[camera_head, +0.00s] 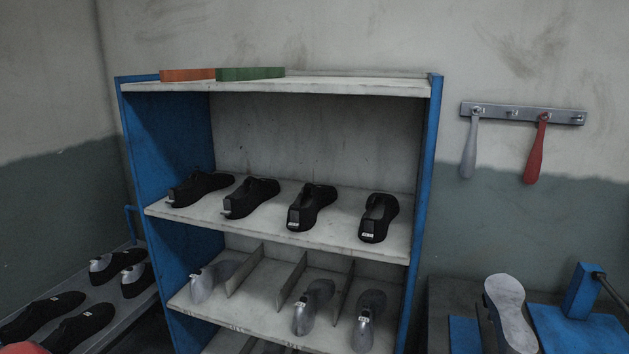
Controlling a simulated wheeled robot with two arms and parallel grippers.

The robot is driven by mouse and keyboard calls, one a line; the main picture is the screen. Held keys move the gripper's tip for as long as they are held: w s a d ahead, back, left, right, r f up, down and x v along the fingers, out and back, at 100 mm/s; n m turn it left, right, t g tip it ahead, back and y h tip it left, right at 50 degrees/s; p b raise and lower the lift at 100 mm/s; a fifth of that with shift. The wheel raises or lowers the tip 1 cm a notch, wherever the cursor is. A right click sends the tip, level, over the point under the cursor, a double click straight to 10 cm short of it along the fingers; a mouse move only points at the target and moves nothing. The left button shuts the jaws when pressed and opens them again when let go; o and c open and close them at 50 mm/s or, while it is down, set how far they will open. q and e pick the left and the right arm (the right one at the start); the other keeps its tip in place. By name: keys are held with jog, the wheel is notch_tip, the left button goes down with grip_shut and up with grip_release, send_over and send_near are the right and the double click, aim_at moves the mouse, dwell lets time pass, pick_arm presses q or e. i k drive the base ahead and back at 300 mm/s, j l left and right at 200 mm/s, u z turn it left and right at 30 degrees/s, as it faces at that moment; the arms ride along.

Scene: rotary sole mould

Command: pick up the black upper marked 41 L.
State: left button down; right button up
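Several black uppers stand in a row on the upper inner shelf (330,235) of a blue-sided rack. From left to right they are a first upper (202,187), a second upper (252,196), a third upper (313,203) and, at the right end, another upper (379,217). Each has a small pale label at its near end. The labels are too small to read, so I cannot tell which one is marked 41 L.
Grey lasts (313,306) stand between dividers on the shelf below. Orange (187,75) and green (250,73) blocks lie on the rack top. More dark shoes (83,326) lie on a low bench at left. Tools (535,150) hang at right above a sole-shaped mould (510,312).

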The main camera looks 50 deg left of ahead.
aim_at(199, 183)
jog(key=u, duration=2.3)
